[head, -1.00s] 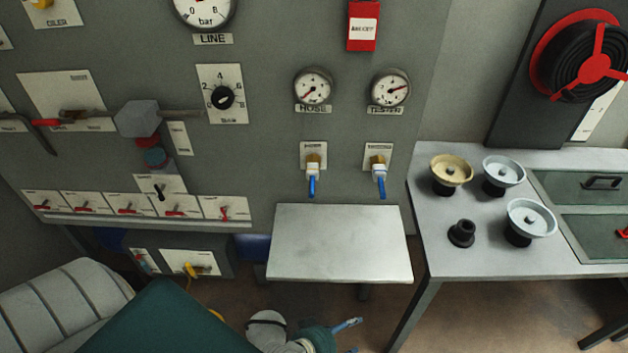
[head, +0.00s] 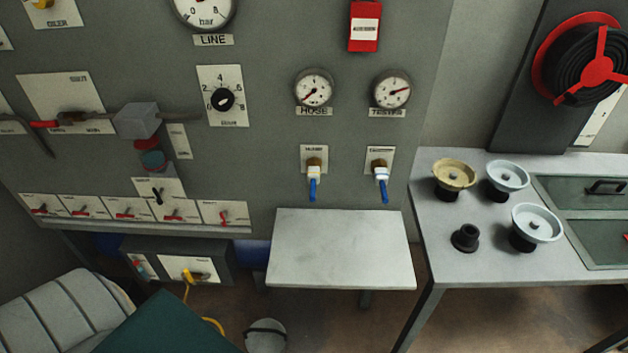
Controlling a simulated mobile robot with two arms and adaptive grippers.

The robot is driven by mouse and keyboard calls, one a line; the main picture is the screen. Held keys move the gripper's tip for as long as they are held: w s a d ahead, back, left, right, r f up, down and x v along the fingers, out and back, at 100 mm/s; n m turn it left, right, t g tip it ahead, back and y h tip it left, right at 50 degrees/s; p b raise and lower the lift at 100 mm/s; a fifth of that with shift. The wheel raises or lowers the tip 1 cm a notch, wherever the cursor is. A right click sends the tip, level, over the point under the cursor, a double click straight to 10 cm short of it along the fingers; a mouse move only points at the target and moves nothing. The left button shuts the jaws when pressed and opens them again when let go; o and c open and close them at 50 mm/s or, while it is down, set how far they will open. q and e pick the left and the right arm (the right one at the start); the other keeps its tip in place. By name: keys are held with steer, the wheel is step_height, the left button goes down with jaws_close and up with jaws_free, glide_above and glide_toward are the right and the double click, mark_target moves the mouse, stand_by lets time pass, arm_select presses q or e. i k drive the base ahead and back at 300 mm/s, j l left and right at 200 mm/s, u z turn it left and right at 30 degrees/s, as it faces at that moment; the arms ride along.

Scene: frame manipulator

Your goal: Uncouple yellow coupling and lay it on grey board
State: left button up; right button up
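The yellow coupling (head: 189,275) sits on a white plate on the front of a dark grey box, low on the left of the panel. A yellow hose (head: 213,325) hangs from it and passes partly behind my dark green part. The light grey board (head: 340,250) stands out flat below the two gauges, to the right of the box, and is bare. Neither of my grippers shows in the head view now. A rounded grey part of my arm shows at the bottom edge.
Two blue-tipped fittings (head: 313,185) (head: 382,185) hang above the board. A bench (head: 440,230) on the right holds several knobs or handwheels. The valve panel (head: 125,208) with red levers overhangs the box. Floor shows between board and bench.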

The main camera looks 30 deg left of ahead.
mark_target(313, 171)
steer(key=k+j+u, duration=0.1)
steer(key=j, duration=0.35)
steer(key=k+j+u, duration=0.1)
steer(key=j, duration=0.3)
steer(key=j+u, duration=0.1)
steer(key=j, duration=0.35)
